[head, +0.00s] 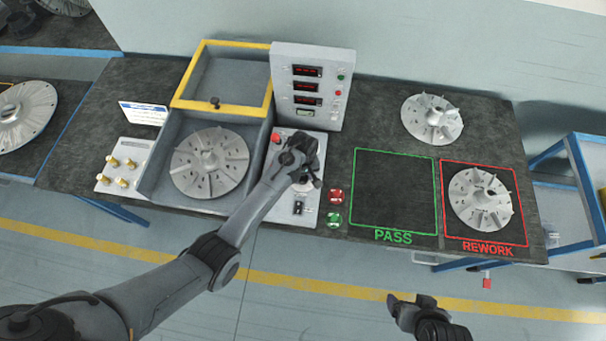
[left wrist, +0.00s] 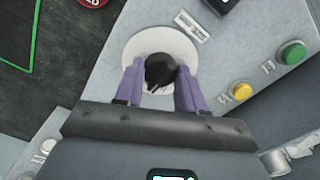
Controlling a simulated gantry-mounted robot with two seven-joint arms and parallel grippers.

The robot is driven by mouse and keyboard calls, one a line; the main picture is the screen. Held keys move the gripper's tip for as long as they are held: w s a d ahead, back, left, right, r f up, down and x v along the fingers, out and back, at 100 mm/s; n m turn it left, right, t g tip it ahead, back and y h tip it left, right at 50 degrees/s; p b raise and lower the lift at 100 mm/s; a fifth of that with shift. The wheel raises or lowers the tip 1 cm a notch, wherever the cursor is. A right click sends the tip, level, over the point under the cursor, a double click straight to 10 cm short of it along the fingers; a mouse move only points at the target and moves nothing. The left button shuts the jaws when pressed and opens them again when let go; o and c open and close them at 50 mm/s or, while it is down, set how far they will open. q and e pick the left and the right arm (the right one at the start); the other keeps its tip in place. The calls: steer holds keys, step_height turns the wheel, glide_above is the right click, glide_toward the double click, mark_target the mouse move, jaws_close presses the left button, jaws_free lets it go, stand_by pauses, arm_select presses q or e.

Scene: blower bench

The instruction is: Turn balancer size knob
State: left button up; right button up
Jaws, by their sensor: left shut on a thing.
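The size knob (left wrist: 160,72) is a black pointer knob on a round pale dial (left wrist: 136,47) in the left wrist view. My left gripper (left wrist: 155,88) has its purple fingers on both sides of the knob and is shut on it. In the head view my left gripper (head: 305,178) is over the balancer's control panel (head: 284,208) and hides most of the knob. My right gripper (head: 412,308) is at the bottom right, away from the bench; its finger gap is not clear.
An impeller (head: 209,162) lies in the balancer bay, its yellow-framed lid (head: 221,43) raised. The display box (head: 312,85) stands behind the panel. Red (head: 335,195) and green (head: 334,219) buttons are to the right. The PASS square (head: 394,190) is empty; another impeller (head: 480,199) lies in REWORK.

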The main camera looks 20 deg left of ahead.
arm_select(q)
steer(key=m+p, duration=0.2)
steer(key=p, duration=0.1)
steer(key=shift+r+m, duration=0.25)
steer(key=shift+m, duration=0.15)
steer(key=shift+f+m+p, duration=0.1)
steer(key=shift+m+p, duration=0.55)
steer(key=shift+m, duration=0.55)
steer(key=shift+f+m+p, duration=0.1)
steer(key=shift+m+p, duration=0.4)
steer(key=shift+m, duration=0.7)
steer(key=o, duration=1)
steer(key=shift+o, duration=0.2)
steer(key=shift+r, duration=0.5)
step_height(320, 180, up, 10)
steer(key=p, duration=0.1)
